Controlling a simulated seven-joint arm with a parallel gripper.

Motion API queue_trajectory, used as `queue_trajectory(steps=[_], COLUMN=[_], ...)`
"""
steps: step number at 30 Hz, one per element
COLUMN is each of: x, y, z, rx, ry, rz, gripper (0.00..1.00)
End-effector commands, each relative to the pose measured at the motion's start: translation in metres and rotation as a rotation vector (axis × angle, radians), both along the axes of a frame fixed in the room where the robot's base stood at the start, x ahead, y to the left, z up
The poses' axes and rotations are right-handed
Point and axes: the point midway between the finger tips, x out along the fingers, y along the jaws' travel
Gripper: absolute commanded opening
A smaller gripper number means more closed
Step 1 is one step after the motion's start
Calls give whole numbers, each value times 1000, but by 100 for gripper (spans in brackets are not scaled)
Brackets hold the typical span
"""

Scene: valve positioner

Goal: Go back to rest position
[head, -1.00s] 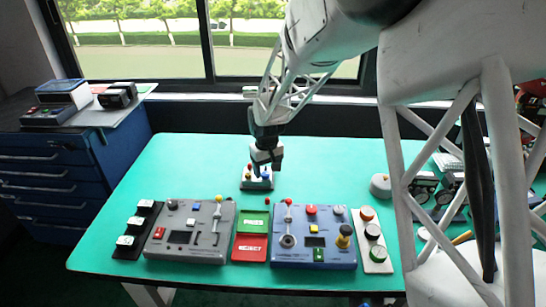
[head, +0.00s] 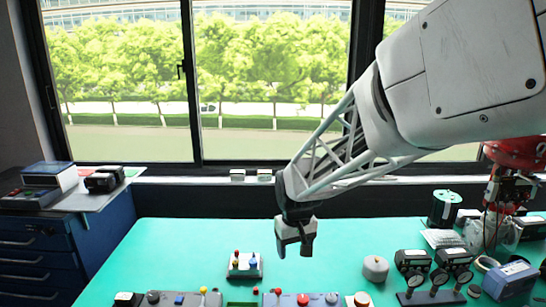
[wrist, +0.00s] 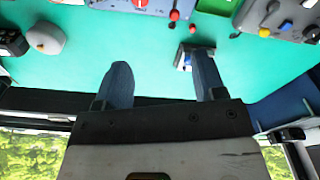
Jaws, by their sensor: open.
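My gripper (head: 295,247) hangs in the air above the teal table, to the right of the small white box with red and blue knobs (head: 244,264). It is empty. In the wrist view my gripper (wrist: 165,80) has its two dark fingers spread apart, with bare table between them. The small white box (wrist: 184,62) is partly hidden behind the right finger there.
Control panels line the table (head: 180,240) front, cut off in the head view; a blue panel (wrist: 140,5) shows in the wrist view. A round beige knob (head: 375,268), gauges (head: 440,280) and a red device (head: 515,152) stand right. A window is behind.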

Motion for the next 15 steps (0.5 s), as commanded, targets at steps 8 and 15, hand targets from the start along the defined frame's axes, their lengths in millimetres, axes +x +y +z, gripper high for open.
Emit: queue_trajectory(steps=[8,15], x=[-59,-112], y=[-41,-70], z=[36,58], rx=[9,15], ry=[-36,-65], rz=[-80,-148], gripper=[64,64])
